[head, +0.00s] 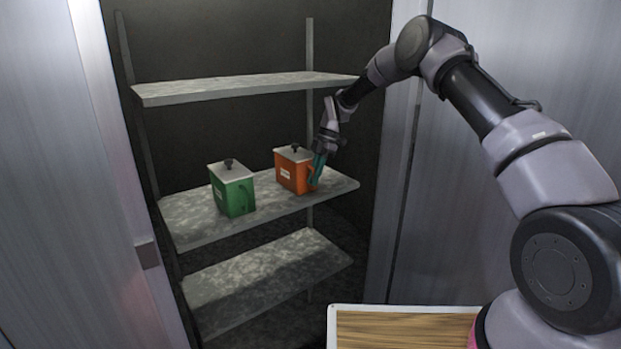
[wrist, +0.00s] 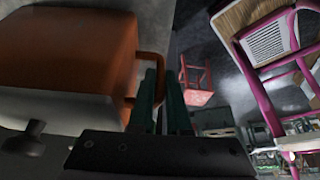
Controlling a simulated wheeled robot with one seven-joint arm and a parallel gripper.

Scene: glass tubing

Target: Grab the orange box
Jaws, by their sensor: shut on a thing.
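The orange box (head: 293,171) has a white lid with a dark knob and a handle on its right side. It stands upright on the middle shelf (head: 190,229). My gripper (head: 317,172) is at the box's right side, its green fingers at the handle. In the wrist view the orange box (wrist: 65,55) fills the left side, and its orange handle (wrist: 150,62) reaches to the fingers of my gripper (wrist: 165,90). The fingers are close together, shut on the handle; the exact contact is partly hidden.
A green box (head: 232,190) with a white lid stands to the left on the same shelf. An upper shelf (head: 240,88) is above, and a lower shelf (head: 262,275) is bare. Metal panels flank the shelves. A wooden-topped surface (head: 400,328) is at the bottom.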

